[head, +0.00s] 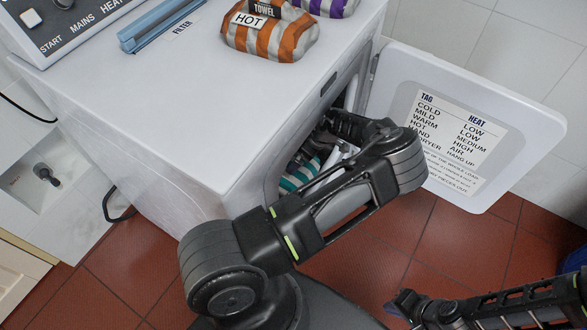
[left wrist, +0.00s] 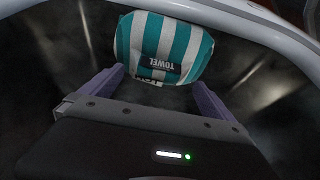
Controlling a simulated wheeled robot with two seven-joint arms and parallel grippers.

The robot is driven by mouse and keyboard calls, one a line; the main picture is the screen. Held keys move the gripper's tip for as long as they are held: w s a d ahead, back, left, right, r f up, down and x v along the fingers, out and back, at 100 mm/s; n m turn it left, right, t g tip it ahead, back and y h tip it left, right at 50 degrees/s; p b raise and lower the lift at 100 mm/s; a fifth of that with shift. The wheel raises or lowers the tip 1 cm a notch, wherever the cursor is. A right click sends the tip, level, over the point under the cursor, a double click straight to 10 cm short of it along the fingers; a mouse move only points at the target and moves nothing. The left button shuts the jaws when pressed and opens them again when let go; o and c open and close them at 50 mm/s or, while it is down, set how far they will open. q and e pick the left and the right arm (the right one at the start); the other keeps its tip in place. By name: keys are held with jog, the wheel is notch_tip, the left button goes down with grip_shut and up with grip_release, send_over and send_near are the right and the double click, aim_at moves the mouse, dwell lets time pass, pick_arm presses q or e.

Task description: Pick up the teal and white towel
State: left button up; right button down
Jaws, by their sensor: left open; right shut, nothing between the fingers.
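The teal and white striped towel (left wrist: 163,48) is a rolled bundle with a dark "TOWEL" label, lying inside the dryer's drum. Part of it shows through the door opening in the head view (head: 297,176). My left gripper (left wrist: 159,80) is inside the drum, with its two purple-grey fingers apart. The towel is just ahead of and partly between the fingertips; I cannot tell whether they touch it. My left arm hides much of the opening in the head view. My right gripper (head: 400,306) is shut and empty, low at the right, outside the dryer.
The white dryer (head: 150,110) has its door (head: 385,92) swung open to the right, with a heat chart on it. An orange striped towel (head: 290,42) labelled "HOT" and a purple striped one (head: 337,7) sit on top. The drum rim surrounds my left gripper closely.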

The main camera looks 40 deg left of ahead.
pick_arm(q)
jog(key=shift+x, duration=2.55)
jog(key=shift+c, duration=0.6)
jog(key=c, duration=2.1)
jog(key=shift+o, duration=0.2)
jog(key=shift+r, duration=0.15)
